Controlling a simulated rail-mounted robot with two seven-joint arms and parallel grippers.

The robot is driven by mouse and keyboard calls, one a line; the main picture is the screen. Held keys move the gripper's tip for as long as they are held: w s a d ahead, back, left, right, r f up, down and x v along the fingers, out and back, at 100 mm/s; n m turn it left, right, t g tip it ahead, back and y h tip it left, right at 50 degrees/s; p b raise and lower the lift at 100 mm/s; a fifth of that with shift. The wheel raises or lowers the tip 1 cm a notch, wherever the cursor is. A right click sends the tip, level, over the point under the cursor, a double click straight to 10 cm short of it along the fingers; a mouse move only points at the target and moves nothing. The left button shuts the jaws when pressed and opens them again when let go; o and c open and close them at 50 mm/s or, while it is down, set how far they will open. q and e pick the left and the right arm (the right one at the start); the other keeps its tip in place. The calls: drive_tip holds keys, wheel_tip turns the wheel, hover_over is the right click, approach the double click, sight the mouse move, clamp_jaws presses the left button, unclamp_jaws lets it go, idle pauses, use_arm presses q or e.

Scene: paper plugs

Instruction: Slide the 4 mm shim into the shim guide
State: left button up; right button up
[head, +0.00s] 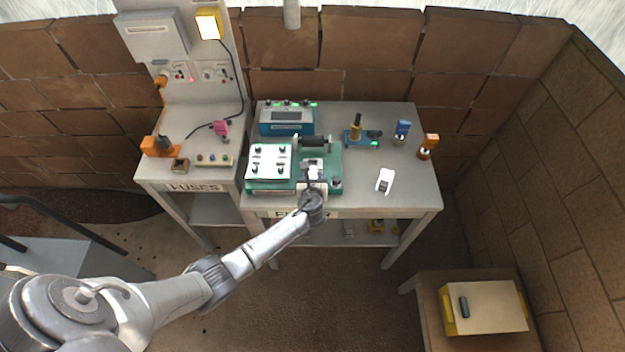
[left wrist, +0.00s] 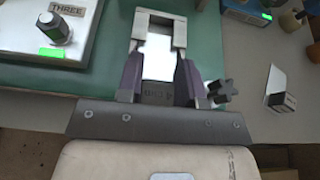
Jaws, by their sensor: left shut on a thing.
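My left gripper (head: 313,182) reaches over the front of the green board in the head view. In the left wrist view its two purple fingers (left wrist: 159,82) are shut on the 4 mm shim (left wrist: 158,92), whose dark end with an upside-down marking shows between them. A bright white face lies just beyond that end; I cannot tell whether it is part of the shim. The grey U-shaped shim guide (left wrist: 159,20) stands straight ahead on the board, close to the fingertips. How far the shim reaches into the guide is unclear. My right gripper is not in view.
The green board (head: 270,186) carries a white panel (head: 269,162) with knobs at the left. A white block (head: 385,181) lies on the table to the right. A dark star-shaped knob (left wrist: 220,92) sits close beside the right finger. A blue box (head: 286,122) stands behind.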

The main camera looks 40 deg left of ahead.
use_arm(q)
drive_tip(key=shift+w+a, duration=0.4)
drive_tip(key=shift+w, duration=0.1)
drive_tip(key=shift+w+a, duration=0.2)
drive_tip(key=shift+a, duration=0.05)
drive_tip(key=o, duration=1.1)
drive_tip(key=shift+c, duration=0.2)
drive_tip(key=shift+d, duration=0.1)
drive_tip(key=shift+s+d, duration=0.2)
drive_tip(key=shift+s, duration=0.1)
drive_tip(key=shift+s+d+p, duration=0.6)
drive_tip(key=shift+s+p, duration=0.05)
drive_tip(key=shift+s, duration=0.05)
drive_tip(key=shift+s+d+p, duration=0.7)
drive_tip(key=shift+s+d, duration=0.25)
drive_tip(key=shift+s, duration=0.15)
